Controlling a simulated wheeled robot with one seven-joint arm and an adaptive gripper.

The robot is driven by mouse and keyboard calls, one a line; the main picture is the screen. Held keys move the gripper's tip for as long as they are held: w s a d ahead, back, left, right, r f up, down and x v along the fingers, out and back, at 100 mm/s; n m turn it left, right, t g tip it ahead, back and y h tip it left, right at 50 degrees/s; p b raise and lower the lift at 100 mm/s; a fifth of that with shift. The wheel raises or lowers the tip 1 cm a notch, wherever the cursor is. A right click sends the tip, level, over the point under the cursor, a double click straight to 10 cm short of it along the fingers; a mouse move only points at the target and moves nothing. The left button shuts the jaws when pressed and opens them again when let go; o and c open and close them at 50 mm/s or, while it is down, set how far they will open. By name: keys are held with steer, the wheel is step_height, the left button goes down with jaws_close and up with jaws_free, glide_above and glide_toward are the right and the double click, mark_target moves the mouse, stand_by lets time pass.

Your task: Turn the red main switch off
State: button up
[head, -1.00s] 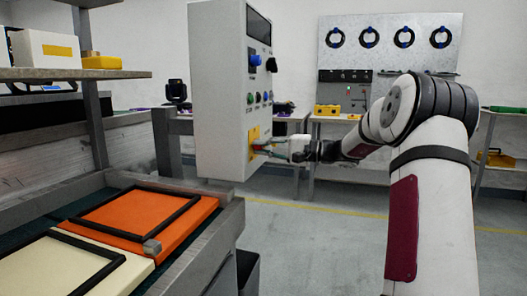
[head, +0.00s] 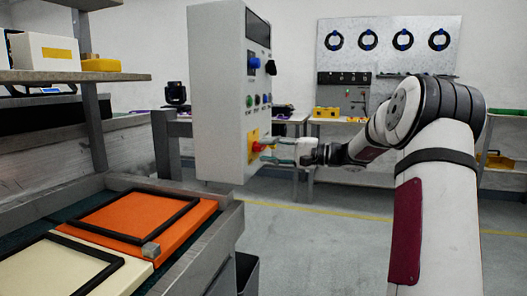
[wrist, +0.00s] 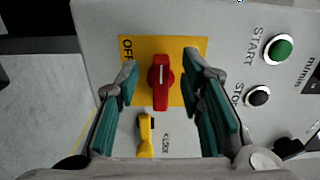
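The red main switch (wrist: 161,88) is a rotary knob on a yellow plate (wrist: 188,50), with its handle running up and down in the wrist view. The word OFF is at the plate's upper left. In the head view the switch (head: 255,147) shows low on the grey control cabinet (head: 218,95). My gripper (wrist: 160,75) is open, with one teal-padded finger on each side of the knob and gaps between. In the head view my gripper (head: 266,150) reaches the plate from the right. Whether the fingertips touch the plate is unclear.
A yellow lock-like piece (wrist: 146,132) is just below the switch, between my fingers. A green START button (wrist: 279,48) and a black STOP button (wrist: 258,96) are to the right. An orange panel (head: 180,235) lies on the bench at left.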

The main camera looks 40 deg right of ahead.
steer(key=v, duration=1)
